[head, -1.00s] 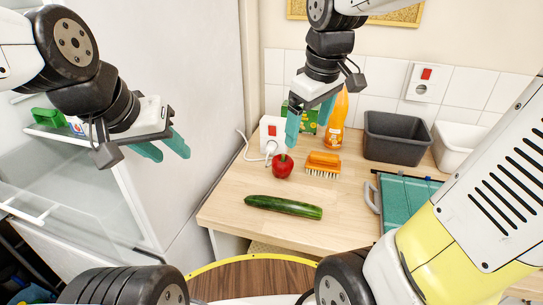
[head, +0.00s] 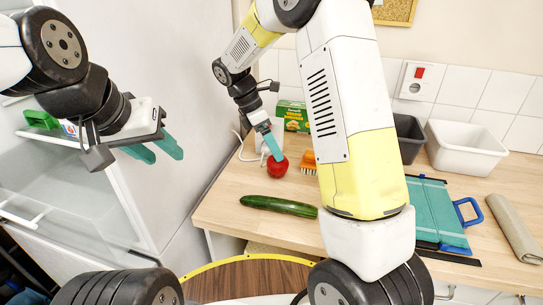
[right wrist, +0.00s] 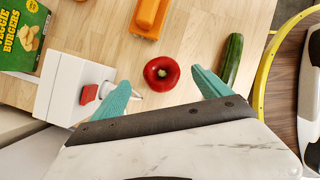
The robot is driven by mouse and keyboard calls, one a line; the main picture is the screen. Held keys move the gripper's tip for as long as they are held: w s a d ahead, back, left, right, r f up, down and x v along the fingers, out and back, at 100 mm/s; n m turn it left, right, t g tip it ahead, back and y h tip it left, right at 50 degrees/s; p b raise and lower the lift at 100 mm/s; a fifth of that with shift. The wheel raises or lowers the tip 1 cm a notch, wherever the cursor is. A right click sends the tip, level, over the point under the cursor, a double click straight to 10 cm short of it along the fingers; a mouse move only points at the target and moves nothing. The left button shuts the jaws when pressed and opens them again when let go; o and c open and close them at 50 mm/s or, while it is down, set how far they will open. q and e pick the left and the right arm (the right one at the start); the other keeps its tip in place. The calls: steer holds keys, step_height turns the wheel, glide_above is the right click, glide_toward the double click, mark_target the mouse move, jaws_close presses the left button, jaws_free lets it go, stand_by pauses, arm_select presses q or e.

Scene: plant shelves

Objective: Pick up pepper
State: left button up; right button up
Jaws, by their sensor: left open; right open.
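The red pepper (head: 277,166) sits on the wooden counter, left of an orange brush. In the right wrist view the pepper (right wrist: 161,73) lies between and just beyond the open fingertips of my right gripper (right wrist: 163,88). In the head view my right gripper (head: 272,145) comes down over the pepper, one teal finger overlapping it; the other finger is hard to make out. I cannot tell whether it touches. My left gripper (head: 160,148) is open and empty at the left, in front of the white fridge.
A cucumber (head: 278,206) lies in front of the pepper. The orange brush (right wrist: 149,18), a white socket box (right wrist: 75,88) and a green burger carton (head: 294,115) stand close by. A dark bin (head: 409,137) and white bin (head: 464,148) are at the back right.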

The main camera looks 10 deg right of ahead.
mark_target(278, 166)
steer(key=x, duration=0.5)
steer(key=shift+s+a, duration=0.1)
steer(key=c, duration=1.5)
steer(key=shift+o, duration=0.2)
steer(key=shift+r, duration=0.1)
